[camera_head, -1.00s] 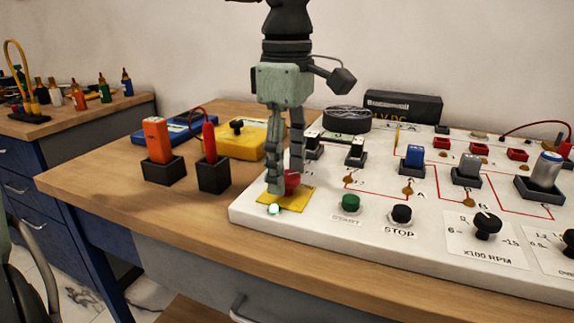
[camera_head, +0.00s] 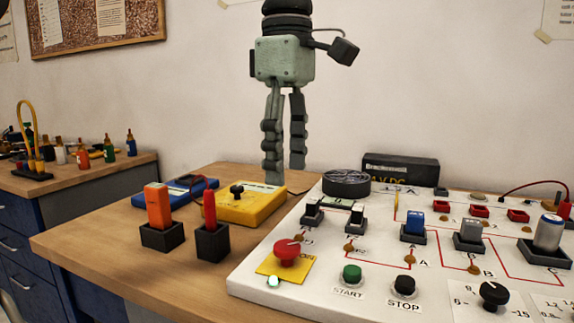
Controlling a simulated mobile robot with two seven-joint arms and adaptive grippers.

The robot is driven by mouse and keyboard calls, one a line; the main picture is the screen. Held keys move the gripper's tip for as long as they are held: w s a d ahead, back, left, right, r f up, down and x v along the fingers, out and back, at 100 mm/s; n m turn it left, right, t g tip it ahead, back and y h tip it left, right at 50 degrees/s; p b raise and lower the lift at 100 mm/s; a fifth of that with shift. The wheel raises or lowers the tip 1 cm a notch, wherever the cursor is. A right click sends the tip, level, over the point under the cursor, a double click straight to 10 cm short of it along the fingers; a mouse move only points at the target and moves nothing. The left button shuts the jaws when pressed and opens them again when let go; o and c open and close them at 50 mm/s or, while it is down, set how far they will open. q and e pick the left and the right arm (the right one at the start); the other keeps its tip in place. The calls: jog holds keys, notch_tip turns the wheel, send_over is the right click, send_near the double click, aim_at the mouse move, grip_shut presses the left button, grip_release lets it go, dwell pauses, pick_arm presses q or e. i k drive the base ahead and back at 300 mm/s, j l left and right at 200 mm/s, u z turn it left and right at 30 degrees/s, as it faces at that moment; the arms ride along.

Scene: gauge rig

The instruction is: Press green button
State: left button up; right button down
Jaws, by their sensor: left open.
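The green button (camera_head: 352,273) sits near the front edge of the white panel (camera_head: 250,272), above a label reading START. A black button (camera_head: 404,286) labelled STOP is just to its right. A red mushroom button (camera_head: 287,252) on a yellow plate is to its left. My left gripper (camera_head: 285,180) hangs fingers down above and behind the red button, up and to the left of the green button in the picture. Its fingers are apart with nothing between them. My right gripper is not in view.
Black knob (camera_head: 493,295) at front right. Blue switch (camera_head: 414,226) and silver cylinder (camera_head: 548,233) stand on the panel. Left of it stand an orange block (camera_head: 158,206), a red probe (camera_head: 209,211) and a yellow meter (camera_head: 239,203). The front-left tabletop is clear.

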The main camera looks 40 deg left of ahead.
aim_at(352, 271)
jog(key=k, duration=1.5)
